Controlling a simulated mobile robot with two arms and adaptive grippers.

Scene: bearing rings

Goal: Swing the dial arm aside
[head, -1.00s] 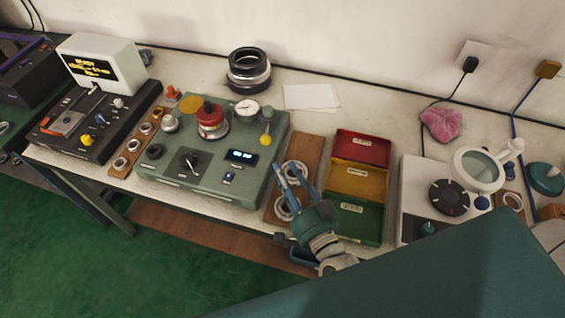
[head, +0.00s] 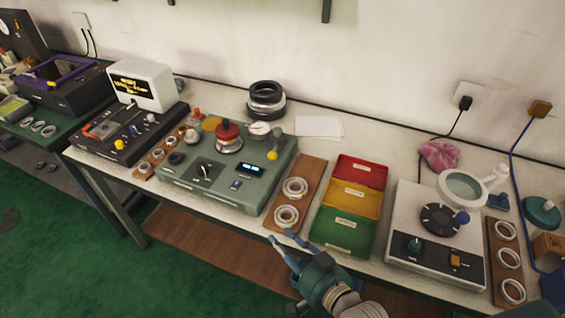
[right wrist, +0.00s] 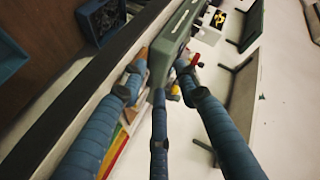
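The dial gauge (head: 259,129), with a pale round face, stands at the back right of the green machine (head: 184,178). A yellow ball knob (head: 272,155) sits just in front of it. The arm carrying the dial is too small to make out clearly. A red-topped spindle (head: 228,138) stands to its left. My right gripper (head: 279,237) is at the table's front edge, in front of the wooden ring board, well short of the dial. Its blue fingers are spread and empty. They also show apart in the right wrist view (right wrist: 159,70). My left gripper is out of view.
A wooden board (head: 312,168) with two metal rings lies right of the machine. Red, yellow and green bins (head: 345,232) stand beside it. A magnifier station (head: 440,265) is farther right. Black rings (head: 266,98) are stacked at the back.

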